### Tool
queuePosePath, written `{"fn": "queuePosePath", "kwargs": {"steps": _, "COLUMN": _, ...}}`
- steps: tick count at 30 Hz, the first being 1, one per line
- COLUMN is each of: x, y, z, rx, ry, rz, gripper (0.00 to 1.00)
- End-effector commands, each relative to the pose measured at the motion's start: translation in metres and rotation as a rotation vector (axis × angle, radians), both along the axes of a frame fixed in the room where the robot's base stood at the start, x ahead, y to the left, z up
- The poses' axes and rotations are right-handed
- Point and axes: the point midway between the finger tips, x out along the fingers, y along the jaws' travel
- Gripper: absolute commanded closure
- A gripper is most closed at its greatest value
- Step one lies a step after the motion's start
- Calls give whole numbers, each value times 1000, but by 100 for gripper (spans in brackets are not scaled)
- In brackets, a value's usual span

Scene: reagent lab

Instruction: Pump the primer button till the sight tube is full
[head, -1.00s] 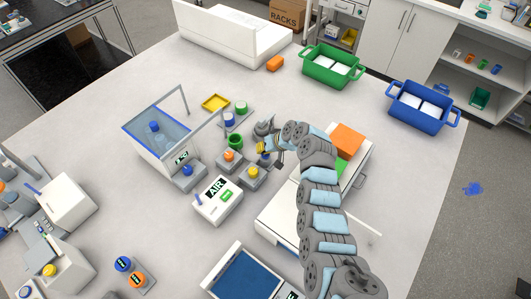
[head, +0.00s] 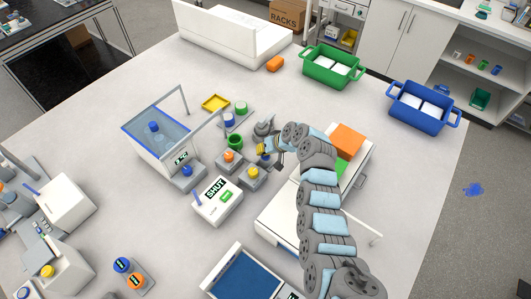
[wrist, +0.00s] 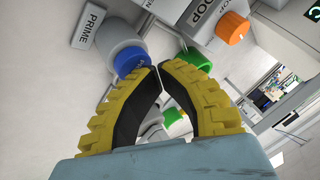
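My gripper (head: 262,148) is over the middle of the table. In the wrist view its yellow ribbed fingers (wrist: 160,66) are closed at the tips, with nothing seen between them. The tips are close to a blue button (wrist: 131,60) on a rounded grey body beside a PRIME label (wrist: 88,24); I cannot tell whether they touch it. A blue part also shows just below the fingers in the head view (head: 265,158). I cannot make out a sight tube or its level.
An orange knob (wrist: 232,28) and a green cup (wrist: 193,58) are near the fingers. A white box (head: 218,203) reads SHUT. A glass-walled bath (head: 160,146) holding a blue-capped bottle stands at left. Green (head: 318,72) and blue (head: 415,115) bins stand farther off.

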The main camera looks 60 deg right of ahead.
Motion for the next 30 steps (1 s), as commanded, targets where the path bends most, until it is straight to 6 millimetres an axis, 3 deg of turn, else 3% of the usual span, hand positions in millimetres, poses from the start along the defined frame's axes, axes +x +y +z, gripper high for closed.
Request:
{"fn": "queuePosePath", "kwargs": {"steps": 21, "x": -1, "y": 1, "z": 25, "rx": 2, "ry": 1, "rz": 0, "gripper": 100}}
{"fn": "queuePosePath", "kwargs": {"steps": 30, "x": -1, "y": 1, "z": 26, "rx": 1, "ry": 1, "rz": 0, "gripper": 100}}
